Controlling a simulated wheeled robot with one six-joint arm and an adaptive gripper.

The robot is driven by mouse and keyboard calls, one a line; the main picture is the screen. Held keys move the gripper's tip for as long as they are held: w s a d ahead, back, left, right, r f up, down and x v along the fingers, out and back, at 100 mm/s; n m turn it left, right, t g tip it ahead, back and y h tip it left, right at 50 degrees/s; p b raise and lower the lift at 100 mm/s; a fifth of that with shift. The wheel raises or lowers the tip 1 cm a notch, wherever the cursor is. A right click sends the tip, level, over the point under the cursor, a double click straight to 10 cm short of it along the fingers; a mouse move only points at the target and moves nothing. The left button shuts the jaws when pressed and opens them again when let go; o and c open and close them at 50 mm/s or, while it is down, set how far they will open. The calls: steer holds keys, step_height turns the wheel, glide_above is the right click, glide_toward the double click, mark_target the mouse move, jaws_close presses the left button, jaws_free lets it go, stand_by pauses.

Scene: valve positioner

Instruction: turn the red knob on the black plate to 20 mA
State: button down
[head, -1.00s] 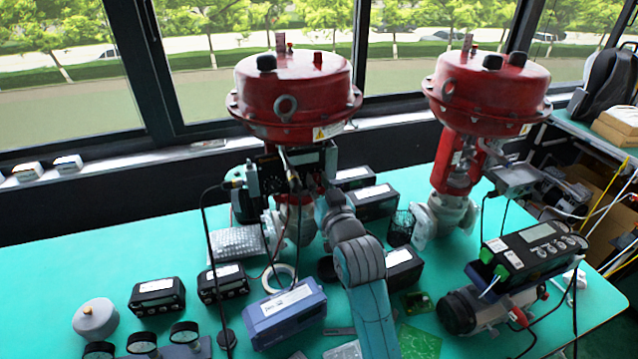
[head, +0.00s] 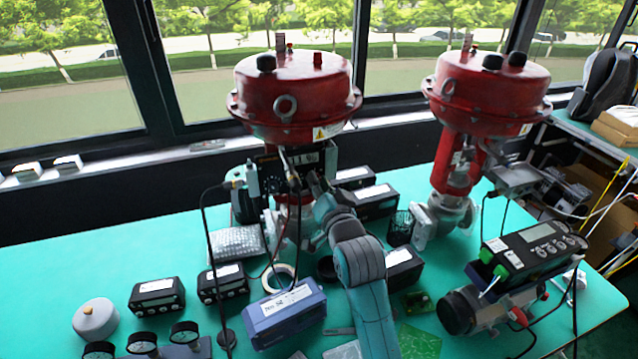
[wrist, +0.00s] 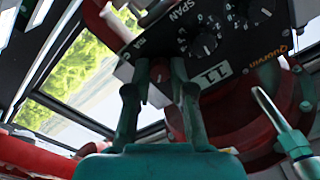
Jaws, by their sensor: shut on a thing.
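The black plate (wrist: 225,50) fills the upper middle of the wrist view, tilted and upside down, with the words SPAN and mA and several small dials. In the head view the black plate (head: 268,170) sits under the left red valve head. My gripper (wrist: 160,68) reaches the plate's edge with its two fingers on either side of a small knob, shut on it. The red knob (wrist: 160,76) is mostly hidden between the fingertips, and its pointer setting cannot be read. In the head view my gripper (head: 313,185) is small and partly lost against the valve.
The red valve head (head: 295,95) stands directly above the plate. Cables hang in front of the plate. A second red valve (head: 485,95) stands to the right. Several instruments cover the green table (head: 40,270).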

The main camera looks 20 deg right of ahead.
stand_by(0.3)
steer(key=c, duration=1.3)
jaws_free()
steer(key=s, duration=1.2)
steer(key=shift+f, duration=0.1)
